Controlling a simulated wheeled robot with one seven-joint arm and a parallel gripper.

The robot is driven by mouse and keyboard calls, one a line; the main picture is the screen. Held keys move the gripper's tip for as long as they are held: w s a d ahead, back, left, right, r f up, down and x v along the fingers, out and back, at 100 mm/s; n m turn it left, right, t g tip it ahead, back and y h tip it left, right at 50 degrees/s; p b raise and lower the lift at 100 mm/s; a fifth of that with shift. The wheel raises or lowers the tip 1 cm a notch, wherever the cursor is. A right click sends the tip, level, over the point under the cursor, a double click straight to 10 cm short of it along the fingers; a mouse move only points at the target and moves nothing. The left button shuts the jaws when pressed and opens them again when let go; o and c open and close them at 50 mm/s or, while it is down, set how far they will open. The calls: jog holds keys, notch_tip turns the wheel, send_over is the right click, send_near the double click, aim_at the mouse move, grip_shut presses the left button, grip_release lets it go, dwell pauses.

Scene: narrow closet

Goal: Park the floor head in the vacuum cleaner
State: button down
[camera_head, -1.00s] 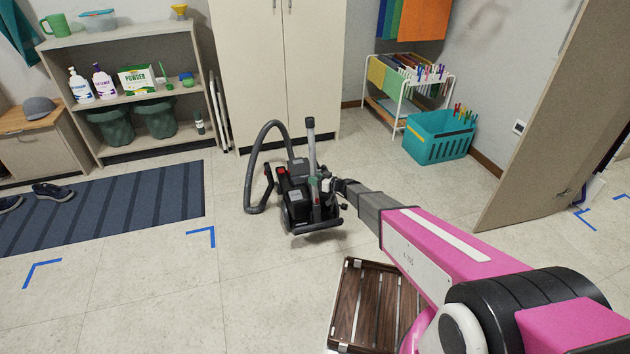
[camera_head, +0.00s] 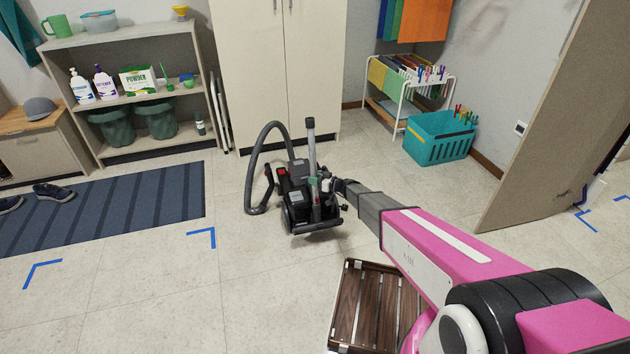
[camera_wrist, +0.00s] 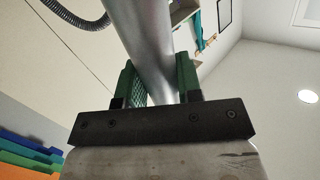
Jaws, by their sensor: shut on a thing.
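The dark vacuum cleaner (camera_head: 294,184) stands on the tiled floor at the middle of the head view. A grey metal tube (camera_head: 311,152) with a dark top rises nearly upright at its front right side. A wide black floor head (camera_head: 318,228) shows low at the front of the cleaner. I cannot tell whether it is seated or just beside the body. My gripper (camera_head: 324,185) is at the tube's lower part, shut on it. In the wrist view the silver tube (camera_wrist: 148,35) runs between the green finger pads of my gripper (camera_wrist: 160,85). The floor head is not visible there.
A ribbed hose (camera_head: 252,170) loops up at the cleaner's left. A slatted wooden piece (camera_head: 372,308) lies in front, under my arm. A teal basket (camera_head: 440,138) and drying rack stand at the back right. A striped mat (camera_head: 110,207) lies left. Floor between is clear.

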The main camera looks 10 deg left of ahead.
jog(key=shift+s+d+r, duration=0.1)
jog(key=shift+s+d, duration=0.15)
jog(key=shift+s, duration=0.2)
dwell(0.6)
jog(key=shift+f, duration=0.65)
dwell(0.6)
jog(key=shift+s+d+n+y, duration=0.3)
jog(key=shift+s, duration=0.2)
jog(key=shift+s+d+n+y, duration=0.25)
jog(key=shift+s+n+y, duration=0.05)
jog(key=shift+s, duration=0.15)
dwell(0.7)
jog(key=shift+f, duration=0.4)
dwell(0.5)
